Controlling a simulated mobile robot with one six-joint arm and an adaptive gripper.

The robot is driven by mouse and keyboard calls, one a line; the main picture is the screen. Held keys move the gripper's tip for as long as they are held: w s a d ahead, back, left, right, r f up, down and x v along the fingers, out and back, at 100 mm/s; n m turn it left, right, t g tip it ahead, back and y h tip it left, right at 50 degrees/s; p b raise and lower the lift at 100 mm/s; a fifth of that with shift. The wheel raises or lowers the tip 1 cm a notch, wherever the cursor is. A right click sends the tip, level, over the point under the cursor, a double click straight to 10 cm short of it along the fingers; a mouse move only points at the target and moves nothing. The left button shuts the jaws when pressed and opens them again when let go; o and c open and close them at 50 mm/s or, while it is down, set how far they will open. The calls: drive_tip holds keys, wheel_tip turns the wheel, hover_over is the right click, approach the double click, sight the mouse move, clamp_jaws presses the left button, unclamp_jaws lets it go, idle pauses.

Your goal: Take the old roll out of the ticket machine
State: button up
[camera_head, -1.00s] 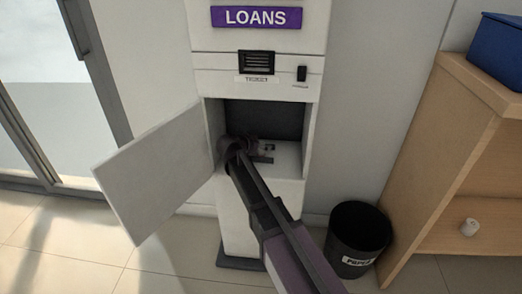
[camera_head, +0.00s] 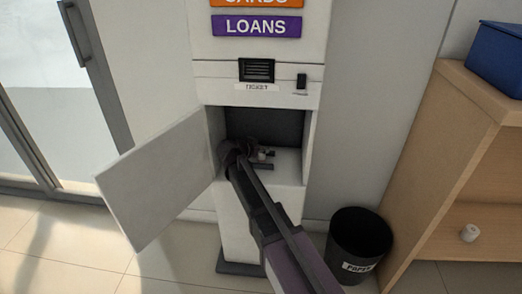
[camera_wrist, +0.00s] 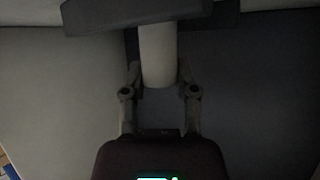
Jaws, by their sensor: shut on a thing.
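The ticket machine (camera_head: 211,85) stands upright with its lower door (camera_head: 160,180) swung open to the left. My gripper (camera_wrist: 160,82) reaches into the open compartment (camera_head: 285,125). In the wrist view its two fingers are shut on a pale cylinder, the old roll (camera_wrist: 158,50), one finger on each side. The roll's upper end meets a dark bar (camera_wrist: 150,14). I cannot tell whether the roll is still on its holder. In the head view my arm hides much of the compartment floor, and only a small pale part shows beside the gripper.
A black bin (camera_head: 360,238) with a paper label stands on the floor right of the machine.

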drive_tip(key=shift+r+p, duration=4.5)
drive_tip(key=shift+r, duration=0.15)
